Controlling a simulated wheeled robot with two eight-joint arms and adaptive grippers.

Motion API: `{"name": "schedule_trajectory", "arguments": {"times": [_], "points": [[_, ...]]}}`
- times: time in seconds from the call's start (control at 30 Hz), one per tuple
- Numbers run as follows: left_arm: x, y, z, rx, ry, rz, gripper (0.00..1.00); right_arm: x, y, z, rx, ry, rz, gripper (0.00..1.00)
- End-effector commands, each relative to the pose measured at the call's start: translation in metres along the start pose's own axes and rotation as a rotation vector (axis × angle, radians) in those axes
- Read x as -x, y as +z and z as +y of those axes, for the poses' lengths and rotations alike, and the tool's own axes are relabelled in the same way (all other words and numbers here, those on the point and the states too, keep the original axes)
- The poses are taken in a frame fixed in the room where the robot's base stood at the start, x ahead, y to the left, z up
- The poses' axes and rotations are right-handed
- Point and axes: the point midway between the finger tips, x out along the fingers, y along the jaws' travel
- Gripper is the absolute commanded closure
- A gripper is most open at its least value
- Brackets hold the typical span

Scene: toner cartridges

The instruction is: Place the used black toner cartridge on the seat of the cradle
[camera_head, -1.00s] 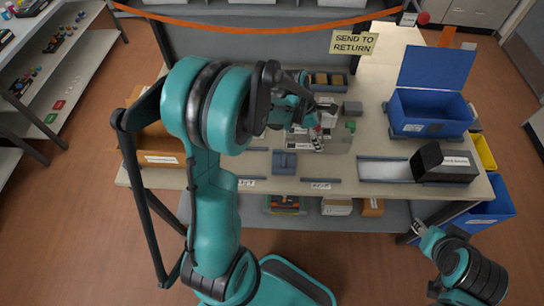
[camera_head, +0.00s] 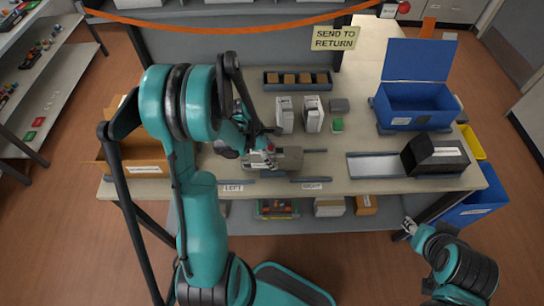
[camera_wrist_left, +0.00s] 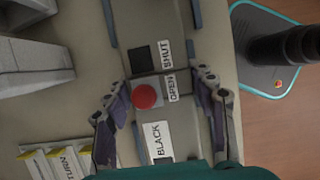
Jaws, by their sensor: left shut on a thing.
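The grey toner cartridge (camera_head: 288,160) lies low over the front middle of the table, between the LEFT and RIGHT labels. Its BLACK label (camera_wrist_left: 158,142), red knob and OPEN/SHUT marks show in the left wrist view. My left gripper (camera_head: 262,160) is shut on it, with one finger on each side in the left wrist view (camera_wrist_left: 165,108). Blue-grey rails (camera_head: 315,151) lie beside it, apparently part of the cradle. The seat is hidden under the cartridge and gripper, so I cannot tell whether they touch. My right gripper (camera_head: 410,227) is off the table's front right, too small to read.
Two white upright units (camera_head: 312,114) stand behind the cartridge, near a green block (camera_head: 337,125) and grey block. A long tray (camera_head: 297,88) lies farther back. An open blue box (camera_head: 416,104) and a black box (camera_head: 435,156) stand at the right.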

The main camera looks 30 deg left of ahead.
Motion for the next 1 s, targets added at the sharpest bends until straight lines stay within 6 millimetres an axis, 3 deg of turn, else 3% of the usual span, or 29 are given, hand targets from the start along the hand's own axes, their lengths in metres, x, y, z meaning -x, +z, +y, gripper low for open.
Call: {"name": "schedule_trajectory", "arguments": {"times": [0.3,0.33,0.4,0.8,1.0], "points": [[-0.003,-0.001,0.000,0.000,0.000,0.000,0.88,-0.003,0.002,0.000,0.000,0.000,0.000,0.60],[-0.003,-0.001,0.000,0.000,0.000,0.000,0.42,-0.003,0.002,0.000,0.000,0.000,0.000,0.60],[-0.002,-0.001,0.000,0.000,0.000,0.000,0.24,-0.002,0.001,0.000,0.000,0.000,0.000,0.60],[0.003,0.001,0.000,0.000,0.000,0.000,0.24,0.002,-0.002,0.000,0.000,0.000,0.000,0.60],[0.038,0.002,-0.001,0.003,0.001,0.000,0.24,0.011,-0.008,0.000,0.000,0.000,0.000,0.60]]}}
